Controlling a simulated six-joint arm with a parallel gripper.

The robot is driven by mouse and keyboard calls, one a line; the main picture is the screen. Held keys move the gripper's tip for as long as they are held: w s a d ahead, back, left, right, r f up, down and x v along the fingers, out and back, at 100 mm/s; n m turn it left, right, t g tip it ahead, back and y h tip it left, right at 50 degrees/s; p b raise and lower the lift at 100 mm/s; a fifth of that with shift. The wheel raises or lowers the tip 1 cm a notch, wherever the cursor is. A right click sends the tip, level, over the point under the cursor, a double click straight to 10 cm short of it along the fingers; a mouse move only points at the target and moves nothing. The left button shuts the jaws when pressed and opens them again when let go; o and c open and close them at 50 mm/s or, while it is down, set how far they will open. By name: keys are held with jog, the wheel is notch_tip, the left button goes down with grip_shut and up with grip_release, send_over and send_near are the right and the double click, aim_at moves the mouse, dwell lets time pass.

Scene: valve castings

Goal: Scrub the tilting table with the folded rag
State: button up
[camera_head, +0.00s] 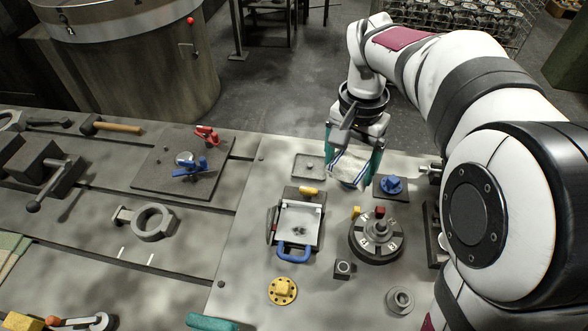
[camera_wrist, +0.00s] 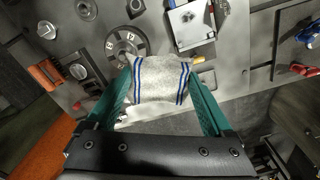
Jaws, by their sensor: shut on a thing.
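The folded rag (camera_head: 348,168) is off-white with blue stripes. My gripper (camera_head: 350,165) is shut on it and holds it above the back of the bench. In the wrist view, the rag (camera_wrist: 160,80) spans between the two green fingers. The tilting table (camera_head: 300,224) has a pale top plate with a dark smudge near its middle, a blue handle at the front and a yellow knob at the back. It lies in front and to the left of the rag, apart from it. In the wrist view, the tilting table (camera_wrist: 191,24) shows beyond the rag, partly cut off.
A round dark dividing table (camera_head: 364,252) stands right of the tilting table. A blue-knobbed block (camera_head: 392,185) is behind it. A shallow tray (camera_head: 308,167) lies behind the tilting table. A yellow flange (camera_head: 282,291) and a small block (camera_head: 343,268) lie in front. A clamp plate (camera_head: 160,178) is left.

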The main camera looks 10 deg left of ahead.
jog(key=s+d+r+n, duration=0.3)
jog(key=d+r+n, duration=0.15)
jog(key=d, duration=0.25)
jog(key=m, duration=2.7)
send_near(297, 223)
jog(key=shift+d+f, duration=0.15)
jog(key=shift+f, duration=2.3)
jog(key=shift+s+f, duration=0.15)
jog(key=shift+f, duration=0.75)
jog(key=shift+s, duration=0.4)
jog(key=shift+c, duration=0.6)
jog(key=shift+s, duration=1.1)
jog(key=shift+w, duration=1.6)
jog(key=shift+w+r, duration=0.1)
jog(key=shift+r, duration=4)
jog(key=shift+f, duration=0.1)
